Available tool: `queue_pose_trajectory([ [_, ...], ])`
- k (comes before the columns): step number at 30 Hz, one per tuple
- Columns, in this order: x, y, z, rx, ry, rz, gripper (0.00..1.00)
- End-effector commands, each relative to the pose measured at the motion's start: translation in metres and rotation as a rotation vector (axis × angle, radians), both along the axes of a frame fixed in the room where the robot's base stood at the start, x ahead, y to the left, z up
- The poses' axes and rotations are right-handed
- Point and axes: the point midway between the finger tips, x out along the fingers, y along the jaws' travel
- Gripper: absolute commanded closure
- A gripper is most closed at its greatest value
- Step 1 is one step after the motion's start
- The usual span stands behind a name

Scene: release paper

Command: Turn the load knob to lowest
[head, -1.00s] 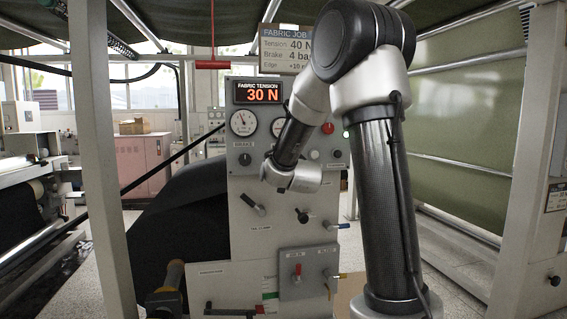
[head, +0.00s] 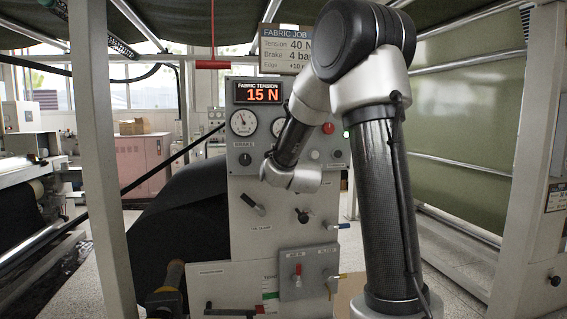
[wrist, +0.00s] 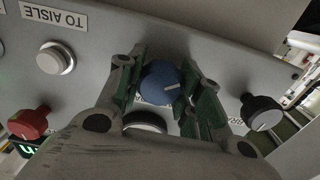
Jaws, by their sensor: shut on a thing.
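A blue knob (wrist: 158,82) with a pale pointer line sits between the green-padded fingers of my gripper (wrist: 163,88) in the wrist view. The gripper is shut on it. Its pointer line points to the right, slightly up, in that view. The label by the knob is mostly hidden by the fingers. In the head view the gripper is hidden behind my arm. The tension display (head: 258,92) on the panel (head: 240,190) reads 15 N.
In the wrist view a black knob (wrist: 262,112) lies right of the fingers, a red knob (wrist: 28,122) and silver button (wrist: 55,58) left. The head view shows a job sign (head: 288,48) reading Tension 40 N, gauges (head: 243,123) and a brake knob (head: 244,159).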

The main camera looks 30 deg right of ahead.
Motion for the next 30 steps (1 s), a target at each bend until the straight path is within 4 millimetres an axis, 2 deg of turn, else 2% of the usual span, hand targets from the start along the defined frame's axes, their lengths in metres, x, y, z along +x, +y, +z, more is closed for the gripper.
queue_pose_trajectory([
  [12, -0.0003, 0.0001, -0.0009, -0.176, 0.053, 0.0, 0.88],
  [28, -0.0002, 0.0002, -0.0007, -0.201, 0.059, 0.0, 0.88],
  [29, -0.0002, 0.0002, -0.0007, -0.201, 0.059, 0.0, 0.63],
  [30, -0.0002, 0.0002, -0.0007, -0.201, 0.059, 0.0, 0.56],
])
